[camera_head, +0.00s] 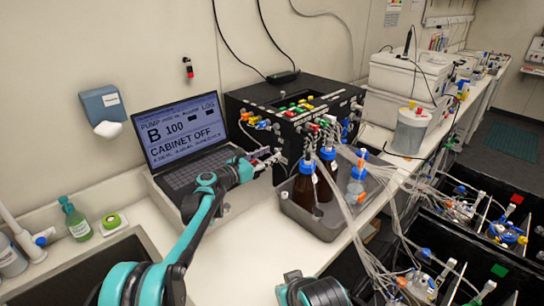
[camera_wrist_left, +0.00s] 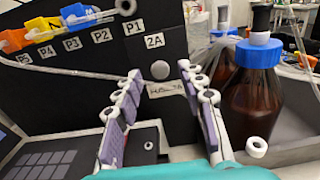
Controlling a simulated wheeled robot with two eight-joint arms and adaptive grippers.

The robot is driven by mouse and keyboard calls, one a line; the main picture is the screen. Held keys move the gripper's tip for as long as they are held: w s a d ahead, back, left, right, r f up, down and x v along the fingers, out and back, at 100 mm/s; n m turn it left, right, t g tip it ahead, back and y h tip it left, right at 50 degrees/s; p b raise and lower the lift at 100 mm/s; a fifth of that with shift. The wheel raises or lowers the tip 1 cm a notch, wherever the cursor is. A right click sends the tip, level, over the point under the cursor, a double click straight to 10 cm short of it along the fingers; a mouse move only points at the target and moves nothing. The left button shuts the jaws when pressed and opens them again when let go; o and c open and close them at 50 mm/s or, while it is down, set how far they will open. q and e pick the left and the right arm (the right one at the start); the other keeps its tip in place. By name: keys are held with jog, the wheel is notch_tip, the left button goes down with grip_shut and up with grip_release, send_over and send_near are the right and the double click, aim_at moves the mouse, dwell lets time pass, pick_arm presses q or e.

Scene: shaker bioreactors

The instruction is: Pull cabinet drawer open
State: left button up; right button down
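My left gripper (camera_head: 268,158) is in front of the cabinet. In the left wrist view the fingers of my left gripper (camera_wrist_left: 159,78) are apart, one on each side of the knob, with nothing held between them. I cannot tell how far the fingertips are from the front. My right gripper is not seen.
The laptop (camera_head: 183,135) shows "CABINET OFF" and stands left of the cabinet. A grey tray (camera_head: 305,218) with brown bottles (camera_head: 304,188) is close on the right. Tubes hang over the tray and bench. The front bench (camera_head: 245,260) is clear.

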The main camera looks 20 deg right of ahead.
pick_arm(q)
jog(key=shift+x, duration=0.85)
grip_shut()
jog(key=v, duration=1.1)
jog(key=shift+a, duration=0.3)
jog(key=shift+s, duration=0.15)
grip_release()
